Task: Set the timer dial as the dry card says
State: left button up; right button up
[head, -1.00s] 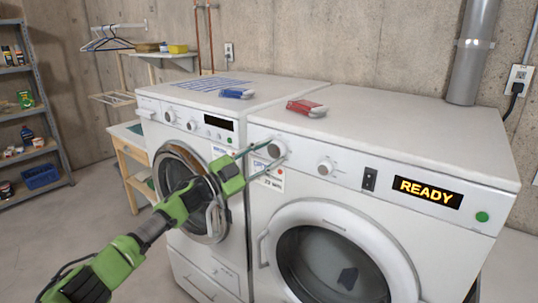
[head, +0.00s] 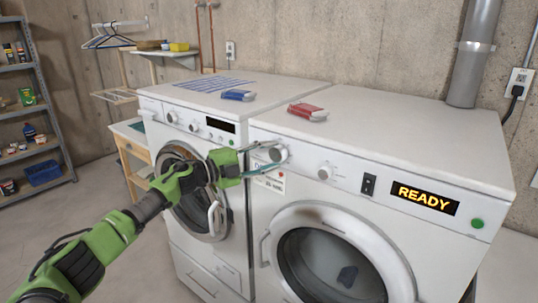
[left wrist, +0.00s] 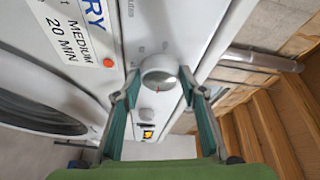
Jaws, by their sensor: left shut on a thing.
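The timer dial (head: 279,154) is a round white knob at the left end of the right-hand machine's panel. In the left wrist view the dial (left wrist: 160,72) sits between the fingertips and shows a small red mark. My left gripper (head: 275,156) is shut on the dial, one finger on each side; it also shows in the left wrist view (left wrist: 160,88). The dry card (left wrist: 75,32) reads "RY", "MEDIUM" and "20 MIN", with a red dot; its left part is cut off. In the head view the card (head: 270,181) is partly behind a finger. My right gripper is out of view.
A second white knob (head: 325,172), a black switch (head: 369,184), a display reading READY (head: 425,197) and a green button (head: 477,223) are further right on the panel.

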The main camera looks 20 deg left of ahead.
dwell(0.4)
pick_arm(q)
jog(key=o, duration=1.1)
jog(key=v, duration=1.2)
jog(key=shift+f, duration=0.1)
